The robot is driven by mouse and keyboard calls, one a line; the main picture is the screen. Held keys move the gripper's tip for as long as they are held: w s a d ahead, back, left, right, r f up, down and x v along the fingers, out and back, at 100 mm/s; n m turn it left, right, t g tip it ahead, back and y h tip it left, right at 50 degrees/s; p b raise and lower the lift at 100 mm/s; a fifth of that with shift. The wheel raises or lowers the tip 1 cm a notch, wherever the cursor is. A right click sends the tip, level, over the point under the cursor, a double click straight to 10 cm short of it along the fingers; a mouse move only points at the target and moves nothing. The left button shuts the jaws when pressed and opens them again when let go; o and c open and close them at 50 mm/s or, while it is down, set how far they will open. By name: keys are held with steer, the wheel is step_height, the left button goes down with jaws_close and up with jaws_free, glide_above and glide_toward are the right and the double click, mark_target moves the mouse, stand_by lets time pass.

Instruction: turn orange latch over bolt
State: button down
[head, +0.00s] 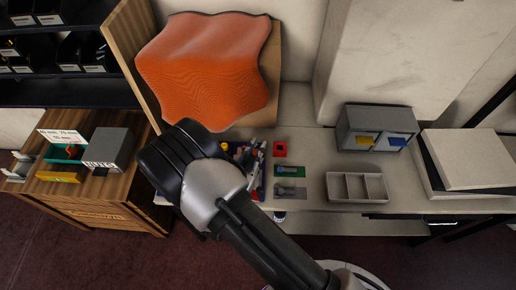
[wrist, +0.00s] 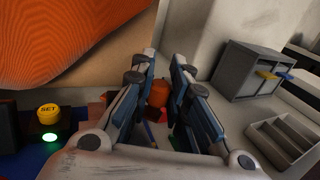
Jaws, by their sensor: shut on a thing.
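My gripper (wrist: 164,62) shows in the wrist view, its two fingers pointing away from the camera. An orange-red piece (wrist: 158,94) shows between the fingers, which are shut on it; it may be the orange latch, but its shape is partly hidden by the fingers. I cannot make out the bolt in either view.
A large wavy orange sheet (head: 205,65) leans behind the bench. A grey cabinet (head: 345,122) and a divided tray (head: 334,188) stand to the right. Green (head: 287,170) and grey (head: 291,193) plates lie near my gripper. A yellow SET button (wrist: 48,111) is at left in the wrist view.

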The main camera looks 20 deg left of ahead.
steer(key=shift+s+a+f+m+g+h+b, duration=0.1)
steer(key=shift+s+m+g+h, duration=0.15)
steer(key=shift+m+h, duration=0.35)
steer(key=shift+s+a+r+m+g+h+b, duration=0.15)
steer(key=shift+m+g+h, duration=0.1)
steer(key=shift+h, duration=0.55)
steer(key=shift+s+f+m+g+h+b, duration=0.1)
steer(key=shift+s+f+m+g+h, duration=0.1)
steer(key=shift+m+h, duration=0.4)
steer(key=c, duration=1.5)
jaws_free()
steer(key=shift+a, duration=0.1)
steer(key=v, duration=1.2)
